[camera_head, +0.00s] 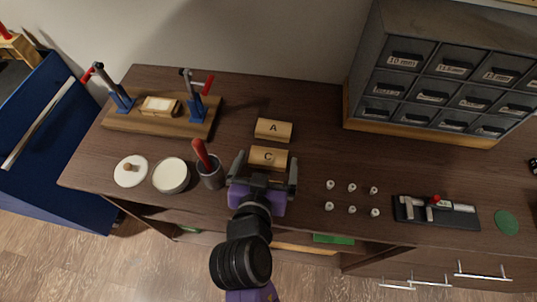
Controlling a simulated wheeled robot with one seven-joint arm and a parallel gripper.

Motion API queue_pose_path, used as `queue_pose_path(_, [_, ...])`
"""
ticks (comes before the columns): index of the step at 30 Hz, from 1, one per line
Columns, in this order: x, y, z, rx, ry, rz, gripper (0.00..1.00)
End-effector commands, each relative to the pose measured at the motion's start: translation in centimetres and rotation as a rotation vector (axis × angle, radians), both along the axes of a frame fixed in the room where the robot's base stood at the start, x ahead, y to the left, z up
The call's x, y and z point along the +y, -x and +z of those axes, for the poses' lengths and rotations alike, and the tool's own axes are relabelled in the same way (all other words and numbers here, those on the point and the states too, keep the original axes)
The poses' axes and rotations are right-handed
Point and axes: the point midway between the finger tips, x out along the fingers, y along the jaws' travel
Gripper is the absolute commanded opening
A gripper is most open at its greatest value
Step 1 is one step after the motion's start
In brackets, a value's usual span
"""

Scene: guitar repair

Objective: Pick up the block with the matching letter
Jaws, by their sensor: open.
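Two wooden blocks lie on the dark brown bench top, near its middle. The block marked A (273,129) is farther back, and the block marked C (268,157) is nearer the front. My gripper (264,164) is open, with its fingers to the left and right of the C block's near part. I cannot tell how high the fingers are or whether they touch it. The near edge of the C block is partly hidden by the gripper. A small framed pale piece (159,105) sits on a wooden clamp board at the left; no letter on it is readable.
A cup with a red-handled tool (209,174) stands close left of my gripper, beside a white-filled round dish (171,176) and a lid (130,171). Several small white knobs (351,188) stand to the right. A grey drawer cabinet (440,75) fills the back right.

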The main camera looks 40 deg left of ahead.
Motion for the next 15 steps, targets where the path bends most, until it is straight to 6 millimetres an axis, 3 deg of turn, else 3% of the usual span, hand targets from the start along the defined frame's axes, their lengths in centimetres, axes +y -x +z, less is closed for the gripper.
queue_pose_path(4, [0.84,-1.25,-0.59,0.0,0.0,0.001,1.0])
queue_pose_path(12, [1.0,-1.54,-0.78,0.001,-0.001,0.001,1.0])
queue_pose_path(13, [1.0,-1.54,-0.78,0.001,-0.001,0.001,0.98])
queue_pose_path(15, [0.99,-1.52,-0.79,0.001,-0.001,0.001,0.84])
